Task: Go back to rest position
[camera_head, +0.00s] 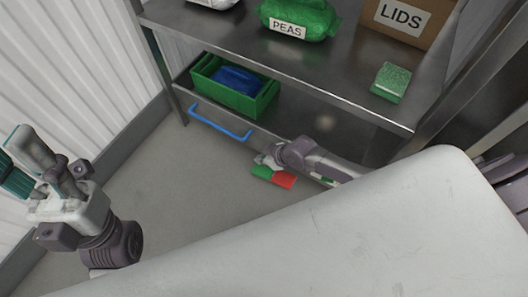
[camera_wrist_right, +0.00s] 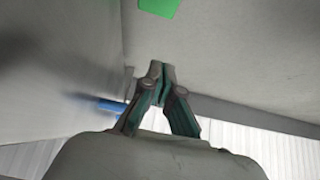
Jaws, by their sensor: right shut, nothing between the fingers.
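My right gripper (camera_head: 262,161) is in the middle of the head view, its arm coming in from the right above the grey floor. In the right wrist view its teal-padded fingers (camera_wrist_right: 157,72) meet at the tips with nothing between them. My left gripper (camera_head: 30,160) is at the left edge of the head view, beside the white corrugated wall. Its teal pads partly show at the picture edge, and I cannot tell whether its fingers are apart.
A metal table (camera_head: 345,75) holds a green PEAS bag (camera_head: 300,18), a LIDS box (camera_head: 405,20) and a green sponge (camera_head: 391,80). A green crate (camera_head: 250,104) with blue contents sits below, near a blue handle (camera_head: 220,122). A green-and-red item (camera_head: 281,180) lies under my right gripper.

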